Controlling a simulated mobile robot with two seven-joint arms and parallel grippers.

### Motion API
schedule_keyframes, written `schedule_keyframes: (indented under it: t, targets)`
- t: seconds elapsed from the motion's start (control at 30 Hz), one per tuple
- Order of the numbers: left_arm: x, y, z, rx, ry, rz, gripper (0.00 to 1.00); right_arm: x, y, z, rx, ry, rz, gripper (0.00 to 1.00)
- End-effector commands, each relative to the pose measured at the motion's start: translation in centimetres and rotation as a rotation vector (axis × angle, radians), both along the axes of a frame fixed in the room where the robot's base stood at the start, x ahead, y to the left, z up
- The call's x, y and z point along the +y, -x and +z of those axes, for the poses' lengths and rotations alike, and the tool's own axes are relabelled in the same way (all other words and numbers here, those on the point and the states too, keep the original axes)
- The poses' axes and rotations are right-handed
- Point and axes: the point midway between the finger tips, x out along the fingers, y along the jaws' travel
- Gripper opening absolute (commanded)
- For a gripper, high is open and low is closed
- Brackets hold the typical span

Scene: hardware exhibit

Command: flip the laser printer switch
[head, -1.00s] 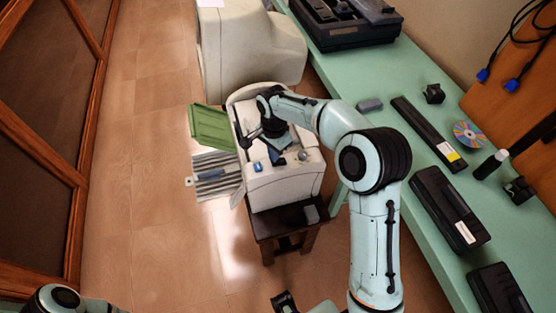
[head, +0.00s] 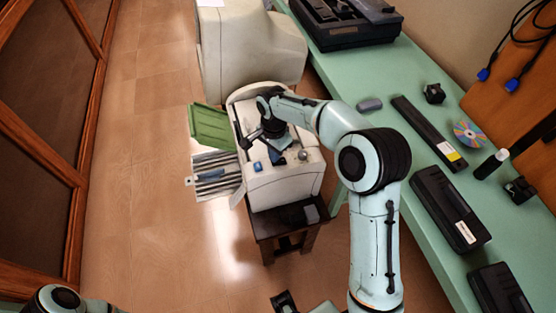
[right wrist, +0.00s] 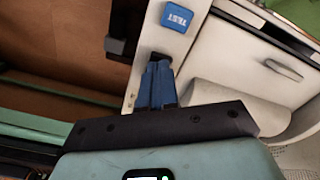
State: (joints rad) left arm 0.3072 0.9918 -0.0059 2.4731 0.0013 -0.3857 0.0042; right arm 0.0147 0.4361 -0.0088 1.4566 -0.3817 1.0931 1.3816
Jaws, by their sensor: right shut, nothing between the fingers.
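The laser printer (head: 285,187) is a cream-white machine on a small dark stand. A blue button (head: 257,166) and a round silver knob (head: 303,155) sit on its near top edge. In the right wrist view the blue button (right wrist: 176,17) has white lettering. My right gripper (head: 279,158) is over the printer top, between the button and the knob. In the right wrist view its blue fingers (right wrist: 158,66) are together and empty. Their tips are at a small dark part (right wrist: 160,57), possibly the switch, partly hidden; contact cannot be told.
A green panel (head: 210,128) and a grey striped panel (head: 212,174) stick out left of the printer. A larger cream machine (head: 250,50) stands behind. The green bench (head: 400,158) on the right holds black cartridges. Floor (head: 150,200) on the left is clear.

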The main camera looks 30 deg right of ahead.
Motion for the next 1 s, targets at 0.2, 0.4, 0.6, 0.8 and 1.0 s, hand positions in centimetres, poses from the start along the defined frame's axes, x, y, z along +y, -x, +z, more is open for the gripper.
schedule_keyframes:
  t: [0.2,0.4,0.6,0.8,1.0]
  targets:
    - [0.0,0.1,-0.2,0.001,0.000,0.000,0.43,0.0,0.0,-0.4,0.000,0.000,0.000,0.00]
    - [0.0,0.1,-0.4,0.002,0.000,0.000,0.43,0.0,0.0,-0.7,0.000,0.000,0.000,0.00]
    - [0.0,0.2,-0.6,0.002,0.000,0.000,0.43,0.0,0.0,-1.0,0.001,0.000,0.000,0.00]
    - [0.0,0.3,-0.7,0.003,0.000,0.000,0.43,0.0,0.0,-1.3,0.001,0.000,0.000,0.00]
    - [0.0,0.3,-0.9,0.003,0.000,0.000,0.43,0.0,0.0,-1.6,0.001,0.000,0.000,0.00]
